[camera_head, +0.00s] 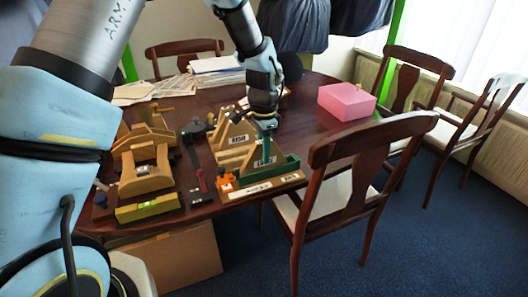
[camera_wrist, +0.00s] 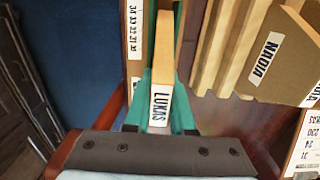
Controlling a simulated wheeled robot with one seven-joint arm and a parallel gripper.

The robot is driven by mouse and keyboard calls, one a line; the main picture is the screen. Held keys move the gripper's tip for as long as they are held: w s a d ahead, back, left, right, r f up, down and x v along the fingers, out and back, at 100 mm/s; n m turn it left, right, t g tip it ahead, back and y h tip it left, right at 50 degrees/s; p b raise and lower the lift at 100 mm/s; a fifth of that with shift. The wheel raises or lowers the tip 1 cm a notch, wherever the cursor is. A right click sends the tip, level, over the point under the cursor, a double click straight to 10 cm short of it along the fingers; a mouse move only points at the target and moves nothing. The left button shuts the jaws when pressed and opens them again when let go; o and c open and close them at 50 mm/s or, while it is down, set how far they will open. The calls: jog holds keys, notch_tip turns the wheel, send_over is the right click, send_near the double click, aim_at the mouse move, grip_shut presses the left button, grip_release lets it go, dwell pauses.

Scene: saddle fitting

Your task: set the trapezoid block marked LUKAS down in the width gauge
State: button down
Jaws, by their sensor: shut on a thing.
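The trapezoid block marked LUKAS (camera_wrist: 161,68) is pale wood with a white name label, upright and seen edge-on in the wrist view. In the head view its label (camera_head: 262,162) shows low beneath my gripper. My gripper (camera_head: 266,138) is shut on this block, with teal fingers on either side of it (camera_wrist: 160,112). The width gauge has a dark green part (camera_head: 284,170) and a white number strip, which also shows in the wrist view (camera_wrist: 134,28). The block is at the gauge; its underside is hidden, so I cannot tell whether it touches down.
Another trapezoid block, marked NADIA (camera_wrist: 268,58), stands close to the right in the wrist view. A name card (camera_wrist: 304,140) lies near it. Wooden stands (camera_head: 145,170) and an orange piece (camera_head: 225,183) are left of the gauge. A pink box (camera_head: 346,101) and chair (camera_head: 350,170) are right.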

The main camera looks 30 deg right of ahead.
dwell(0.9)
jog(key=shift+c, duration=1.4)
grip_release()
jog(key=shift+r+p, duration=1.95)
jog(key=shift+r, duration=0.55)
jog(key=shift+r, duration=0.1)
jog(key=shift+r+p, duration=1.2)
jog(key=shift+r, duration=0.25)
